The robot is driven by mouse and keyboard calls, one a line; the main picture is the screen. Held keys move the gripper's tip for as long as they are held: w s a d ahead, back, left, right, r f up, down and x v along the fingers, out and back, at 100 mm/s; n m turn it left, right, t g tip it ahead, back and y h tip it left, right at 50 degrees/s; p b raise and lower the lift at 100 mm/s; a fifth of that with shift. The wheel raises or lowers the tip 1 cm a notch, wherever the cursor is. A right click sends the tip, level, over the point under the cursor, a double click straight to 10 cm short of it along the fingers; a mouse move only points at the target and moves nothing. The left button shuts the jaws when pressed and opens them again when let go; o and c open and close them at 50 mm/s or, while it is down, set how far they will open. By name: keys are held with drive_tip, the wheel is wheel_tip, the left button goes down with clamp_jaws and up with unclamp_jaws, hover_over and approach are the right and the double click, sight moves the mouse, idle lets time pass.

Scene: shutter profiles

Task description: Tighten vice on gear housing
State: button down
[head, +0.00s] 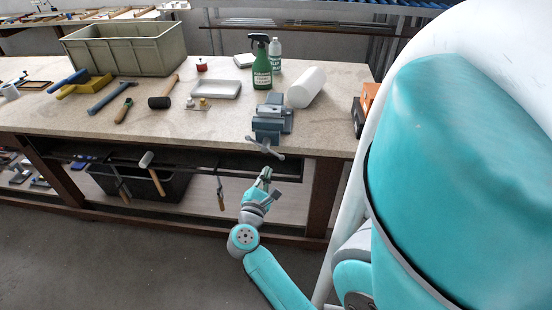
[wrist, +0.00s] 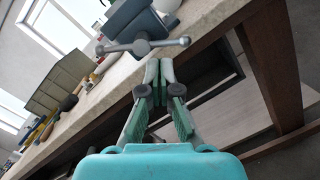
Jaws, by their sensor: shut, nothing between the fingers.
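The vice (head: 270,119) is a blue-grey bench vice at the front edge of the workbench. Its handle bar (head: 265,149) hangs out past the edge. In the wrist view the vice (wrist: 133,22) is at the top, and its handle bar (wrist: 143,46) lies nearly level just beyond my fingertips. My gripper (head: 266,172) is below and in front of the handle, apart from it. In the wrist view my gripper (wrist: 158,66) has its fingertips together with nothing between them. I cannot make out a gear housing in the vice jaws.
The workbench (head: 215,122) holds a green spray bottle (head: 262,66), a white roll (head: 306,87), a white tray (head: 216,89), a mallet (head: 163,93) and a large grey-green crate (head: 125,47). Tools hang below the bench front, left of my gripper. The floor in front is clear.

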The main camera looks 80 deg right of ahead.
sight(278, 156)
drive_tip(key=d+n+g+h, duration=0.1)
drive_tip(key=d+n, duration=0.1)
drive_tip(key=n, duration=0.9)
drive_tip(key=s+d+n+g+h, duration=0.1)
drive_tip(key=d+n+g, duration=0.1)
drive_tip(key=n, duration=0.9)
drive_tip(key=s+d+r+n+g+h, duration=0.1)
drive_tip(key=d+n, duration=0.3)
drive_tip(key=n, duration=0.7)
drive_tip(key=shift+s+d+g+h, duration=0.2)
drive_tip(key=shift+g+h, duration=0.1)
drive_tip(key=shift+g, duration=0.2)
drive_tip(key=shift+w+d+f, duration=0.1)
drive_tip(key=shift+w+f, duration=0.2)
drive_tip(key=shift+f, duration=0.25)
